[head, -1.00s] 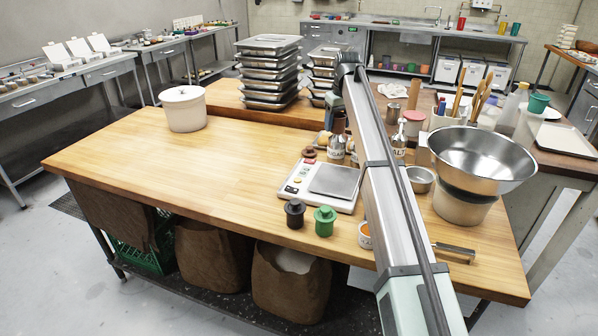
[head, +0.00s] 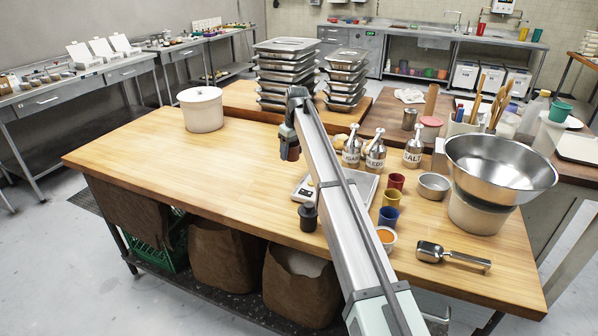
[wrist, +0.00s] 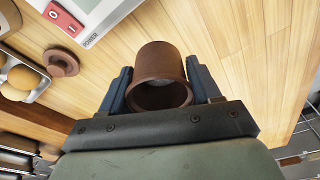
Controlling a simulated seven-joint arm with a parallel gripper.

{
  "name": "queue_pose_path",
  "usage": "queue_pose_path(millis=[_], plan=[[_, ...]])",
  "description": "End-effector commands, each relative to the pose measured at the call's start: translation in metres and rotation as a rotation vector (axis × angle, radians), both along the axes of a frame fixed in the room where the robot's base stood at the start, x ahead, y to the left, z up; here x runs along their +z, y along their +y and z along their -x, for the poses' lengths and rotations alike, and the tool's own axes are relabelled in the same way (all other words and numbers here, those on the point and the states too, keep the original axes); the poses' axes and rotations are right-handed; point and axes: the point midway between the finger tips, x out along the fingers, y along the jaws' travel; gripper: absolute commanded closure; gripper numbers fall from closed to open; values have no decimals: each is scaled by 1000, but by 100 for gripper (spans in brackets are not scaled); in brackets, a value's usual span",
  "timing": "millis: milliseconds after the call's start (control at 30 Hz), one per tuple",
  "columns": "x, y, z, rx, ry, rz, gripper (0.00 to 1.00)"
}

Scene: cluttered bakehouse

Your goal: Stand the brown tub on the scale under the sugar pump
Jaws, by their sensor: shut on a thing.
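My gripper (head: 289,146) is shut on the brown tub (wrist: 160,62), whose open rim faces the wrist camera between the two dark fingers. In the head view the tub is small and dark at the end of my arm, held above the wooden table. The scale (head: 369,184) lies to its right in the head view, partly hidden by my arm. Its edge with a red switch also shows at the upper left of the wrist view (wrist: 93,16). The sugar pump (head: 351,146), its label partly covered, stands behind the scale. The scale's visible plate looks empty.
Pumps marked seeds (head: 375,156) and salt (head: 413,148) stand near the sugar pump. Red (head: 396,181), blue (head: 390,198) and yellow (head: 389,216) tubs stand right of the scale. A black knobbed piece (head: 308,216) stands in front. The table's left half is mostly clear.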

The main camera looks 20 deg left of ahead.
Motion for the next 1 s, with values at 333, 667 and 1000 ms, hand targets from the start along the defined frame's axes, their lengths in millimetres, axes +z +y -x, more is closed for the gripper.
queue_pose_path(millis=[333, 667, 1000], plan=[[-45, -1, 0, -1, 0, 0, 68], [-79, -1, 0, -1, 0, 0, 68], [-82, -1, 0, -1, 0, 0, 68]])
